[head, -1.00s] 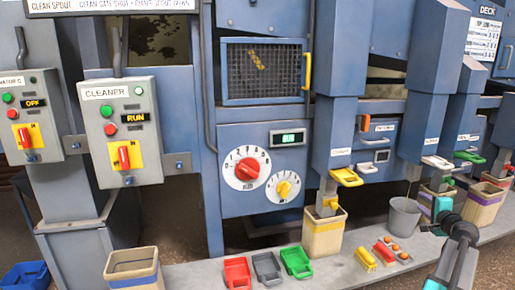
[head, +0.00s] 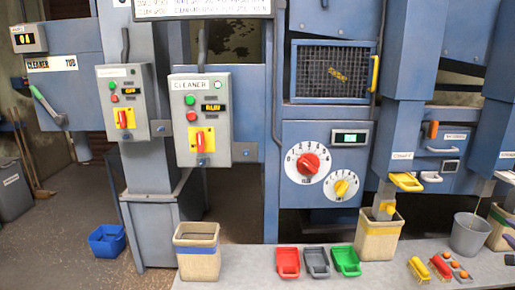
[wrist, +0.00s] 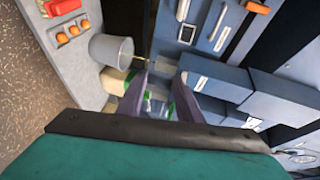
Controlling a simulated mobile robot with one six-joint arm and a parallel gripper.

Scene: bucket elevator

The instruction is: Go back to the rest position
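My gripper (wrist: 162,82) shows in the wrist view with its two dark fingers apart and nothing seen between them. The view is turned sideways, and a grey bucket (wrist: 111,49) is beyond the fingers, up and to the left. A tan container with a green band (wrist: 117,82) is partly hidden behind the left finger. In the head view my arm is almost wholly outside the picture, at the right edge.
The grey bench (head: 235,278) holds red (head: 288,263), grey (head: 315,263) and green (head: 346,262) scoops, brushes (head: 418,270), a grey bucket (head: 468,235) and tan bins (head: 197,250). A cleaner box (head: 202,118) reads RUN. A blue tub (head: 107,241) sits on open floor at left.

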